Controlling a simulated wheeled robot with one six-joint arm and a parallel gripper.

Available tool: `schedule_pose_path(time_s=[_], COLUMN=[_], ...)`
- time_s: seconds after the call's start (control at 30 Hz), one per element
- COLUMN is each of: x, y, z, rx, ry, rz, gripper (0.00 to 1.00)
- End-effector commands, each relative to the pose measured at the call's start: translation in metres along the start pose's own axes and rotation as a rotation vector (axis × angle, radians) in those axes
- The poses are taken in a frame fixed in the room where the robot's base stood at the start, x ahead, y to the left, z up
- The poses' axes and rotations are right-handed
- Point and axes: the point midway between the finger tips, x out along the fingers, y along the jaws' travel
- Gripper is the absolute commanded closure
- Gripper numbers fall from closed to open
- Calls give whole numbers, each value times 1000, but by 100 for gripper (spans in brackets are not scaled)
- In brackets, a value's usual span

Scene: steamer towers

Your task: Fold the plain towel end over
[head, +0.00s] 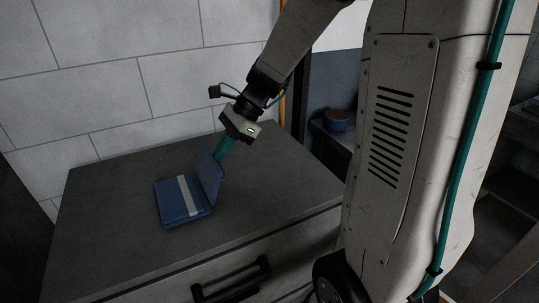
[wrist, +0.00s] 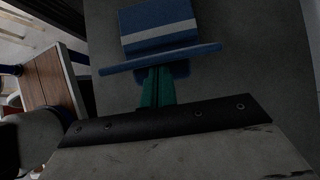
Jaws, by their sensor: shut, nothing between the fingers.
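A blue towel (head: 174,203) with a pale stripe lies flat on the grey cabinet top. Its plain right end (head: 210,174) stands up, tilted, at the flat part's right side. My gripper (head: 221,153), with green fingers, is shut with nothing between the fingers, close behind the raised end on its right. In the wrist view the shut fingers (wrist: 157,88) reach to the raised end (wrist: 160,59), seen nearly edge-on. The striped part (wrist: 158,24) lies beyond it. I cannot tell whether the fingertips touch the cloth.
The cabinet top (head: 110,215) is clear around the towel. A tiled wall (head: 100,80) stands behind it. A dark bowl (head: 336,120) sits on a lower surface at the back right. A black drawer handle (head: 232,282) is on the cabinet front.

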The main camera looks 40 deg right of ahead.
Motion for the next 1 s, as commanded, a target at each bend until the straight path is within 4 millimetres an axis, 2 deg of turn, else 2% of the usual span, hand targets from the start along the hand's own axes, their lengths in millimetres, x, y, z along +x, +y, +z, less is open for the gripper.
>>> schedule_pose_path(time_s=[1.0], x=[1], y=[0], z=[21], rx=[0], ry=[0], rz=[0], gripper=[100])
